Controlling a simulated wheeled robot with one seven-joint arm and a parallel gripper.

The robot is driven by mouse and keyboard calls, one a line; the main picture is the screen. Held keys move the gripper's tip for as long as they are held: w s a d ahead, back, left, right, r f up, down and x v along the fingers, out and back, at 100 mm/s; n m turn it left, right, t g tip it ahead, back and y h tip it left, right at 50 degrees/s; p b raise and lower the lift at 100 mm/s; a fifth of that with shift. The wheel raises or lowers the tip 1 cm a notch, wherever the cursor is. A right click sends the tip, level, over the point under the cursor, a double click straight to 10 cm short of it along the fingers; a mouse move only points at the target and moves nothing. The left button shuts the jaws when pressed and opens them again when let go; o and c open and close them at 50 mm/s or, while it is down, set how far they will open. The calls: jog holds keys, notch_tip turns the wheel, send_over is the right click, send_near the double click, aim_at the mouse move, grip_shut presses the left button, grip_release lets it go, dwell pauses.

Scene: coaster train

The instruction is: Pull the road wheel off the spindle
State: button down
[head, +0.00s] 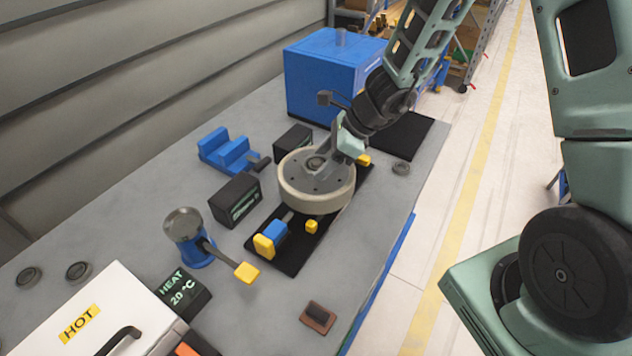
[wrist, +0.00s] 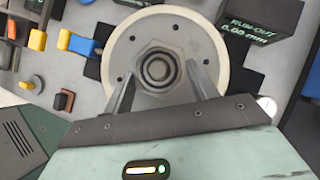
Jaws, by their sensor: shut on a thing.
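The road wheel (head: 300,197) is a pale cream disc with a grey bolted face, lying flat over a black plate (head: 293,256) on the bench. In the wrist view the wheel (wrist: 128,42) fills the upper middle, with a ringed hexagonal hub (wrist: 157,67) at its centre. My gripper (head: 318,167) reaches down from the upper right. Its two fingers, also in the wrist view (wrist: 160,72), are shut on the wheel's hub, one on each side. The spindle below is hidden by the wheel; I cannot tell how far the wheel sits on it.
A black run-out display (wrist: 262,20) reads 0.00 mm. A blue box (head: 325,75) stands behind. A blue stand with a yellow-ended lever (head: 190,240), a HEAT display (head: 183,292) and a white HOT box (head: 85,315) are at left front.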

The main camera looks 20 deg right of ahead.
notch_tip(320, 180, up, 10)
jog(key=p, duration=0.7)
jog(key=shift+f+p, duration=0.25)
jog(key=shift+p, duration=0.05)
dwell(2.3)
jog(key=shift+w+a+r+p, duration=0.1)
jog(key=shift+r+p, duration=1.45)
jog(key=shift+r, duration=0.35)
